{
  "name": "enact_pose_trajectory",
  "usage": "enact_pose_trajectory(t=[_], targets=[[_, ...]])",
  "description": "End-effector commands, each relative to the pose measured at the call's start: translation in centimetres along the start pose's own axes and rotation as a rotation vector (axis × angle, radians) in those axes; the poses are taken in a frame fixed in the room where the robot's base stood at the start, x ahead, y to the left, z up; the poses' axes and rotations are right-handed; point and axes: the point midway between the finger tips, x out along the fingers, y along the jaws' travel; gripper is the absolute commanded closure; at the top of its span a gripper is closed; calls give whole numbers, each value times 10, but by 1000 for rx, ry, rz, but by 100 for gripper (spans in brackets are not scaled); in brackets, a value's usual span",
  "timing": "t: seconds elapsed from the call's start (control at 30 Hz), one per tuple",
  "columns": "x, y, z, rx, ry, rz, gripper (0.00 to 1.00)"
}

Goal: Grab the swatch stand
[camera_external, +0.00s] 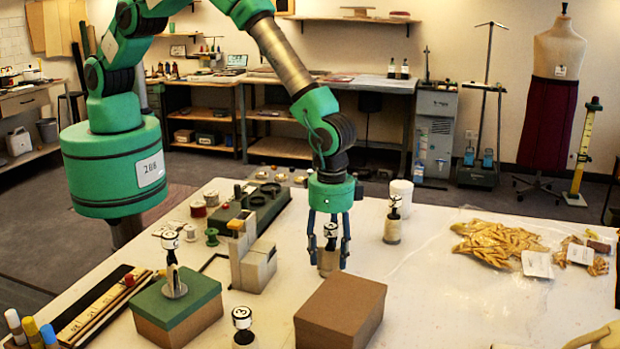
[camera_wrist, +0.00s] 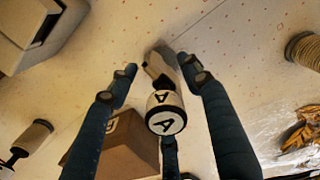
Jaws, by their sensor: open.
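A small stand with a round black-and-white top (camera_external: 329,232) and a pale base stands on the white table; in the wrist view its top (camera_wrist: 165,112) shows a letter A. I take it as the swatch stand, though similar stands are about. My gripper (camera_external: 329,240) points down over it, with blue fingers on either side. In the wrist view the fingers of my gripper (camera_wrist: 158,72) are apart, with the stand between them and gaps visible beside it. The fingers partly hide the stand in the external view.
A brown box (camera_external: 341,310) stands close in front. Similar stands are on a green-lidded box (camera_external: 178,312), at the front (camera_external: 243,330) and behind right (camera_external: 393,225). A grey block device (camera_external: 254,268) is to the left. Yellow cloth (camera_external: 497,240) lies right, beyond clear table.

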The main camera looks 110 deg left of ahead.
Motion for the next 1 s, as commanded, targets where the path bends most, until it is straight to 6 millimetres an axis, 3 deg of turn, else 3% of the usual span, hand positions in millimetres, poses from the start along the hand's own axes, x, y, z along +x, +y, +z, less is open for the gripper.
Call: enact_pose_trajectory(t=[0.4,0.67,1.0], targets=[[0,0,0,0,0,0,51],[0,0,0,0,0,0,100],[-1,0,0,0,0,0,100]])
